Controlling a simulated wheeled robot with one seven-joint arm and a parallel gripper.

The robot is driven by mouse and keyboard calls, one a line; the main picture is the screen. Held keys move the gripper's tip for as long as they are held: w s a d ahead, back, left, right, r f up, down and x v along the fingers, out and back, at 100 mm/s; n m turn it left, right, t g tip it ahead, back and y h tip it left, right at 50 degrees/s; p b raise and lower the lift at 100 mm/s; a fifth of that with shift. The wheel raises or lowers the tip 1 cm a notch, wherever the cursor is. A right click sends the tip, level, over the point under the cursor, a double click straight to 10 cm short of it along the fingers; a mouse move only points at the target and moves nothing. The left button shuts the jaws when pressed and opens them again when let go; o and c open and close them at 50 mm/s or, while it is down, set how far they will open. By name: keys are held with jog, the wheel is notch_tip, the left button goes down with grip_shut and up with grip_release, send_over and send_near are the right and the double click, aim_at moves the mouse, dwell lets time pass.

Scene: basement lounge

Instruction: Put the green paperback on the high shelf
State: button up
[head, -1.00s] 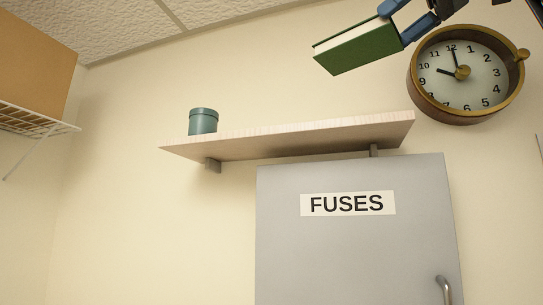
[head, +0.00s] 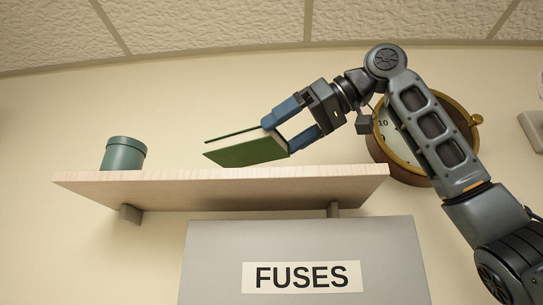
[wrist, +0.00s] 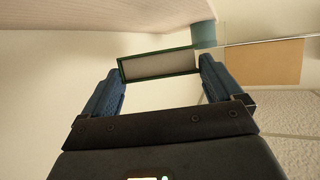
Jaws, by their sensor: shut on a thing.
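The green paperback (head: 245,152) is in my gripper (head: 279,138), above the right half of the high shelf (head: 220,187) in the head view. The book is tilted, and its lower edge appears just above the shelf's front edge. Whether it touches the shelf top is hidden from this low angle. My gripper's blue fingers are shut on the book's right end. In the wrist view the book (wrist: 158,65) shows edge-on between the fingers, with the pale shelf underside (wrist: 80,20) at upper left.
A teal canister (head: 123,155) stands on the shelf's left end. The shelf between it and the book looks clear. A round brass clock (head: 388,150) hangs on the wall behind my arm. A grey cabinet marked FUSES (head: 215,260) is below the shelf.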

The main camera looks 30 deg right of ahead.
aim_at(274, 157)
jog(key=shift+w+a+f, duration=0.35)
jog(key=shift+a+f, duration=0.05)
jog(key=shift+a, duration=0.15)
jog(key=shift+w+a+f, duration=0.3)
jog(key=shift+a+f, duration=0.05)
jog(key=shift+a, duration=0.15)
jog(key=shift+f+p, duration=0.45)
jog(key=shift+f, duration=1.55)
jog(key=shift+f, duration=0.1)
jog(key=o, duration=0.8)
jog(key=shift+s+d, duration=0.1)
jog(key=shift+s, duration=0.15)
jog(key=b+v, duration=0.3)
jog(key=v, duration=0.8)
jog(key=shift+s+r, duration=0.2)
jog(key=shift+r, duration=0.1)
